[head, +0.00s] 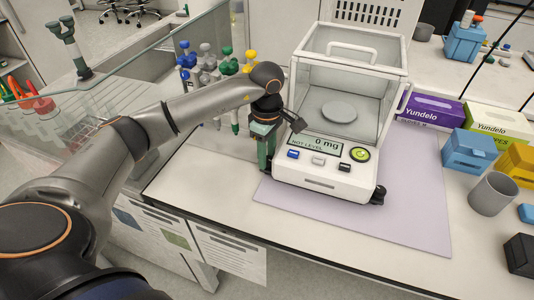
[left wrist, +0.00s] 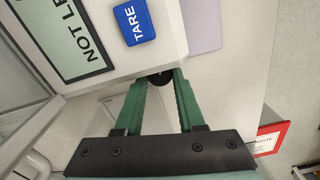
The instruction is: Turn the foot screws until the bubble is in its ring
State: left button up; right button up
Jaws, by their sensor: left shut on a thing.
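The balance (head: 325,178) stands on the bench, and its display (head: 314,145) reads "0 mg" and "NOT LEVEL". A round yellow-green disc (head: 360,154) at the right of its front panel looks like the bubble level. The bubble's place in the ring is too small to tell. My left gripper (head: 263,163) is at the balance's front left corner. In the left wrist view, its green fingers are shut on a black foot screw (left wrist: 161,81) under the housing, which they partly hide. The other front foot screw (head: 379,194) shows at the right corner. My right gripper is not in view.
A lilac mat (head: 412,215) lies under the balance. Glove boxes (head: 430,109), blue and yellow boxes and a grey cup (head: 492,194) stand to the right. Pipettes on a stand (head: 204,62) are behind my left arm. The bench's front edge is close.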

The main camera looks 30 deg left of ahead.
pick_arm(q)
grip_shut()
jog(key=shift+n, duration=0.4)
jog(key=shift+n, duration=2.5)
jog(key=o, duration=0.9)
grip_release()
jog(key=shift+o, duration=0.2)
notch_tip(320, 180, up, 13)
jog(key=shift+f+b, duration=0.15)
jog(key=shift+b, duration=0.2)
